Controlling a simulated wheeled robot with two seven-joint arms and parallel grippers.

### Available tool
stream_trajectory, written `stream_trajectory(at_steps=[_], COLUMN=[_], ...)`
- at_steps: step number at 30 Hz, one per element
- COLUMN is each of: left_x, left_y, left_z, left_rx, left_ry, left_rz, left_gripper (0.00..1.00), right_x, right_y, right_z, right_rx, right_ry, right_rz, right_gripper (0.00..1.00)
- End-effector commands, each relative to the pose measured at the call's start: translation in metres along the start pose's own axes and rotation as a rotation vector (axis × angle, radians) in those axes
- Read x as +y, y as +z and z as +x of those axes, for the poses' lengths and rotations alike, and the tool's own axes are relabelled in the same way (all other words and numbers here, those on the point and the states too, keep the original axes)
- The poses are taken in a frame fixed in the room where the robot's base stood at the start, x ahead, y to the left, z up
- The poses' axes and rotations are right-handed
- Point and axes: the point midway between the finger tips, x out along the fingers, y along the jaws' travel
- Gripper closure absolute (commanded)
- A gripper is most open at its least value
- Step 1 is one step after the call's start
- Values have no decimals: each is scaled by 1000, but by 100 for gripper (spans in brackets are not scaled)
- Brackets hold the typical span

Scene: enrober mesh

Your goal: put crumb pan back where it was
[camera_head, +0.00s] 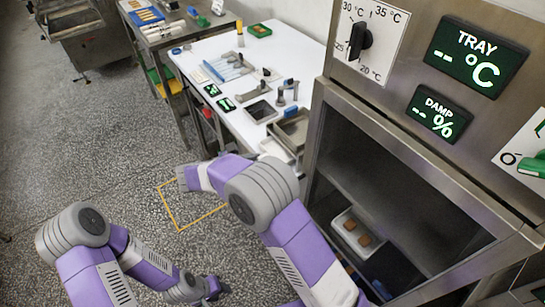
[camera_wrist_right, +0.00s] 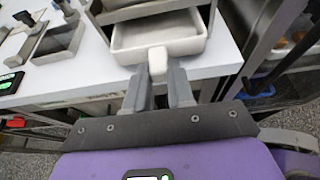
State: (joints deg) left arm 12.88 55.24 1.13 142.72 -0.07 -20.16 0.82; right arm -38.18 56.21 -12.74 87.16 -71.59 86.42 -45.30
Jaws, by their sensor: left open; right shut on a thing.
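The crumb pan (camera_wrist_right: 190,44) is a shallow white tray with a short white handle (camera_wrist_right: 157,60), in the right wrist view at the edge of the white table. Its far part lies beneath or against a grey steel box (camera_wrist_right: 140,9); I cannot tell how far under it reaches. My right gripper (camera_wrist_right: 162,80) is shut on the handle, one finger on each side. In the head view a pale edge of the pan (camera_head: 272,148) shows below the steel box (camera_head: 290,128), and my right arm hides the right gripper. My left gripper (camera_head: 216,289) is open and empty, low over the floor.
The white table (camera_head: 215,50) holds tools and small trays. A steel cabinet (camera_head: 400,170) stands close on the right, with a white tray of brown squares (camera_head: 343,222) inside. A yellow outline (camera_head: 180,229) marks the speckled floor, which is open on the left.

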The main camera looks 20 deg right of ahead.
Motion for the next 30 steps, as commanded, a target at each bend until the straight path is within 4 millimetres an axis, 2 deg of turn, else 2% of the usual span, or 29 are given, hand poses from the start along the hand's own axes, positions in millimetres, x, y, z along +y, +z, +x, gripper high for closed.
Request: stream_trajectory(at_steps=[2,8,15,18,30], left_x=[-1,-2,-4,-7,-6], left_y=[0,0,0,-1,-1], left_z=[2,4,12,18,18], left_rx=[0,0,0,0,0], left_ry=[0,0,0,0,0], left_rz=[0,0,0,0,0], left_gripper=[57,57,57,57,57], right_x=[0,0,0,0,0], right_y=[4,9,23,9,6], right_z=[10,21,59,63,64], right_rx=[0,-1,0,-1,-1], right_ry=[0,0,-2,0,1], right_rz=[0,1,1,-3,-1], right_gripper=[100,100,100,100,100])
